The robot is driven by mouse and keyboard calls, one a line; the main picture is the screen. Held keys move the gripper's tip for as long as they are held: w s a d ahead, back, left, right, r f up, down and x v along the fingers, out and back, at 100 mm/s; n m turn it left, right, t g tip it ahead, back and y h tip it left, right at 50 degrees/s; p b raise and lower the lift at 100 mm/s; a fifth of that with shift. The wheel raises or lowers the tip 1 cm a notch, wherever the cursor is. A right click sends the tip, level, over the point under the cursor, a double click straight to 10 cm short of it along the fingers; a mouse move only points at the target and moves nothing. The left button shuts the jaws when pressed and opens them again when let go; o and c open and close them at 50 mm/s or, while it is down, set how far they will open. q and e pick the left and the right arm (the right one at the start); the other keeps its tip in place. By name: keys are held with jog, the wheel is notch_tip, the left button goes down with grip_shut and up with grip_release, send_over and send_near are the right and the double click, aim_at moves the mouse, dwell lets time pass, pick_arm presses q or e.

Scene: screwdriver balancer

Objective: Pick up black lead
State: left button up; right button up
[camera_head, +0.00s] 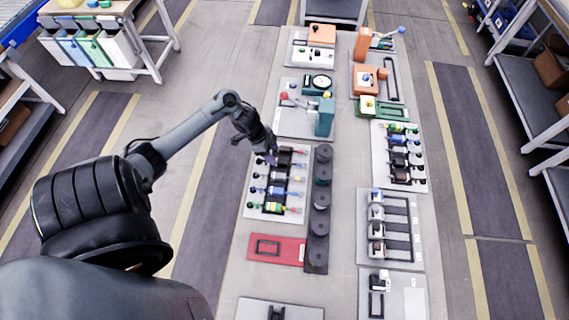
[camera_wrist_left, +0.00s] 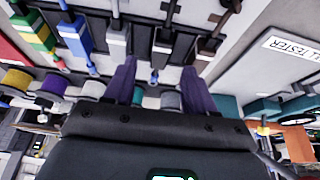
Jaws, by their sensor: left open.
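The black lead (camera_wrist_left: 166,38) hangs in a row of leads in the left wrist view, between a white lead (camera_wrist_left: 117,42) and a brown lead (camera_wrist_left: 209,45). My left gripper (camera_wrist_left: 159,68) is open, with its two purple fingers apart and the black lead lying ahead in the gap between them. I cannot tell whether the fingers touch it. In the head view my left gripper (camera_head: 271,158) is over the upper end of the lead panel (camera_head: 250,205), hiding part of its top rows. My right gripper is not in view.
A blue lead (camera_wrist_left: 75,37) and a green-yellow lead (camera_wrist_left: 37,33) are in the same row. A dark strip with round pads (camera_head: 317,230) runs right of the panel. A red plate (camera_head: 256,257) lies below it. A teal tester (camera_head: 325,115) stands above.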

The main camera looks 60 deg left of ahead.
aim_at(279, 161)
pick_arm(q)
jog(key=shift+b+x, duration=0.45)
jog(key=shift+x, duration=2.15)
grip_shut()
